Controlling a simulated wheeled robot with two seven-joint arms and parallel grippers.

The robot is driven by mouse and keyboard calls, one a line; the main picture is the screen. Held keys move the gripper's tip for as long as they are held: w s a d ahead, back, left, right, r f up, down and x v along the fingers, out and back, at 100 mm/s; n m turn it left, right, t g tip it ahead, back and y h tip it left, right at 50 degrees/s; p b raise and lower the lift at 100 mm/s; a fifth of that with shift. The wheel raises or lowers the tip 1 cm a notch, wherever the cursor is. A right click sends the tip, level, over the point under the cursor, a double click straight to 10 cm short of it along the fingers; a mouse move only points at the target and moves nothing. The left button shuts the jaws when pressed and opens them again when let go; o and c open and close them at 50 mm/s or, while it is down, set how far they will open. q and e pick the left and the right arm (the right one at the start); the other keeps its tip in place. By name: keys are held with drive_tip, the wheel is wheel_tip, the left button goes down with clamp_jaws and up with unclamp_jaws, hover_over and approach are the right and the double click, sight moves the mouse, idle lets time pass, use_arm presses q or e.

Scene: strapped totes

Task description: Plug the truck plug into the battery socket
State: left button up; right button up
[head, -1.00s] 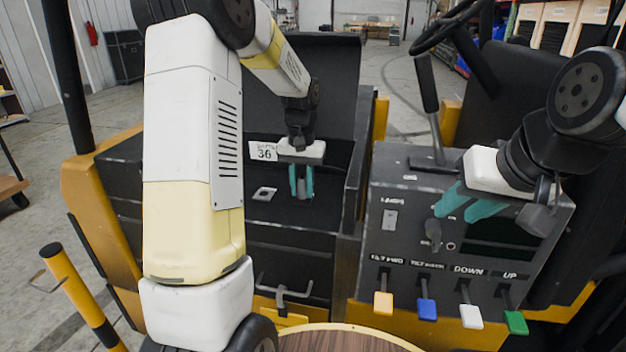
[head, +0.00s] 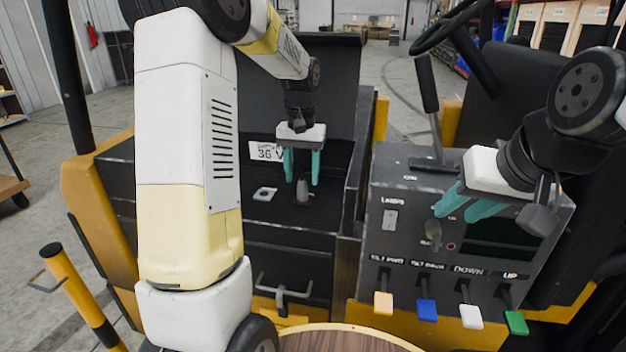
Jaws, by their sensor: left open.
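My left gripper (head: 301,180) is in the battery bay of the truck, its two teal fingers pointing down and spread apart. The dark grey plug (head: 303,190) stands upright on the bay's floor, just below and between the fingertips, with no finger visibly touching it. Its lower end meets a dark spot; I cannot tell how deep it sits. A light grey square fitting with a dark opening (head: 265,194) lies to its left; I cannot tell which of these is the battery socket. My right gripper (head: 456,212) is over the control panel, its teal fingers apart and empty.
The control panel (head: 400,245) has a key (head: 433,235), a lamp switch (head: 390,220) and several coloured levers along its front. A raised black lid (head: 340,85) stands behind the bay. A "36 V" label (head: 265,151) is at its back wall.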

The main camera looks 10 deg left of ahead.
use_arm(q)
drive_tip(key=shift+r, duration=1.55)
